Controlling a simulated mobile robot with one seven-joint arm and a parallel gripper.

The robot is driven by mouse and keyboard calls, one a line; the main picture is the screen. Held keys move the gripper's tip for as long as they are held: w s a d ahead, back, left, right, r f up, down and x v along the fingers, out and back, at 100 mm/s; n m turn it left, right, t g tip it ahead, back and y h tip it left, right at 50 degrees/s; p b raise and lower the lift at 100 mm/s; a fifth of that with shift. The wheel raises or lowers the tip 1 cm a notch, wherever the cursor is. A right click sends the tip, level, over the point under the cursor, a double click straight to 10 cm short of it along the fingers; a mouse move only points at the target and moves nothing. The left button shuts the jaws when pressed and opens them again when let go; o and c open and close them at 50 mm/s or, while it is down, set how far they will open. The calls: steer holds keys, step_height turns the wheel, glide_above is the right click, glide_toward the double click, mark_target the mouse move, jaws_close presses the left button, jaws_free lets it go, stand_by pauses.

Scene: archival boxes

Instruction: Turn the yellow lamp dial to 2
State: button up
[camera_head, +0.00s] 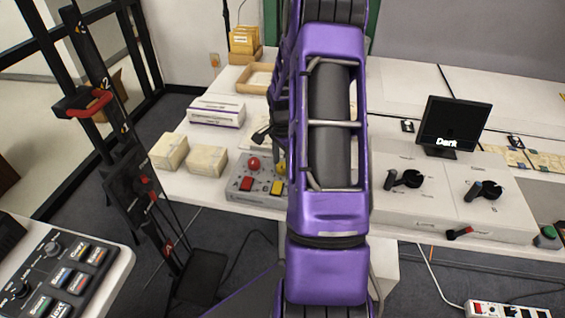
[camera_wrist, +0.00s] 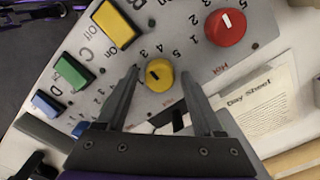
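The yellow lamp dial (camera_wrist: 160,75) is a round knob with a dark pointer mark, on a grey control panel (camera_wrist: 195,62) with printed numbers around it. The mark is left of the knob's centre in the wrist view; I cannot tell which number it points at. My gripper (camera_wrist: 159,71) is open, with one finger on each side of the dial and a gap to each. In the head view my purple arm hides most of the gripper and part of the panel (camera_head: 238,195).
A red dial (camera_wrist: 226,27), a yellow button (camera_wrist: 114,24), a green button (camera_wrist: 73,71) and a blue button (camera_wrist: 47,103) surround the dial. A printed sheet (camera_wrist: 262,98) lies beside the panel. Two pale boxes (camera_head: 207,160) stand left of the panel; a dark screen (camera_head: 453,122) stands right.

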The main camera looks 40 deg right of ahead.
jaws_close()
steer(key=shift+n, duration=0.3)
steer(key=n, duration=0.3)
steer(key=shift+n, duration=2)
steer(key=shift+o, duration=1)
jaws_free()
